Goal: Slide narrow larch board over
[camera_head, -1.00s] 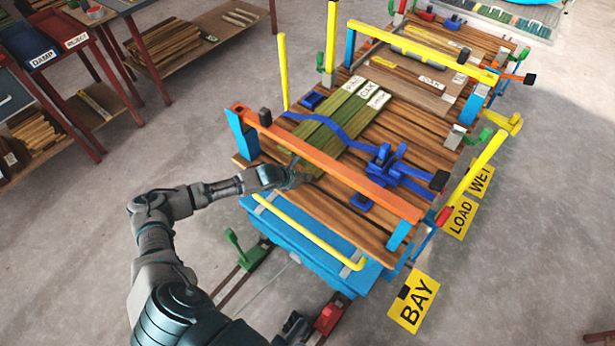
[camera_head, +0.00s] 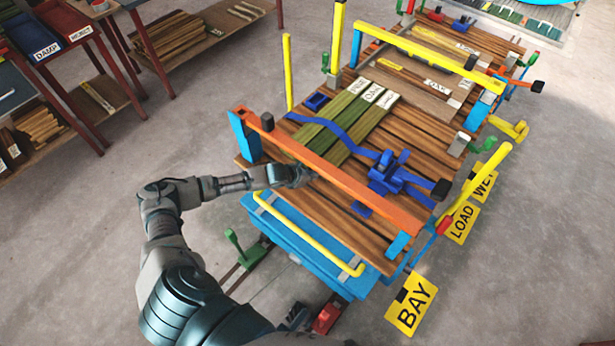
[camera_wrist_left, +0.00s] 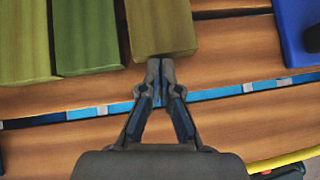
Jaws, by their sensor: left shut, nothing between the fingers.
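Three greenish boards (camera_head: 337,128) lie side by side on the brown slatted deck (camera_head: 385,233), with white labels at their far ends. The lettering is too small for me to tell which is larch. In the left wrist view the right-hand board (camera_wrist_left: 160,27) lies apart from the middle board (camera_wrist_left: 87,38) by a narrow gap. My left gripper (camera_head: 309,175) is low over the deck, by the boards' near ends. Its closed, empty fingertips (camera_wrist_left: 154,64) are at the near end of the right-hand board; contact is uncertain. My right gripper is not visible.
An orange bar (camera_head: 330,172) crosses above the boards close to my left gripper. A blue strap (camera_head: 338,137) runs over them to a blue buckle (camera_head: 388,172). A yellow bar (camera_head: 425,52) spans the deck farther back.

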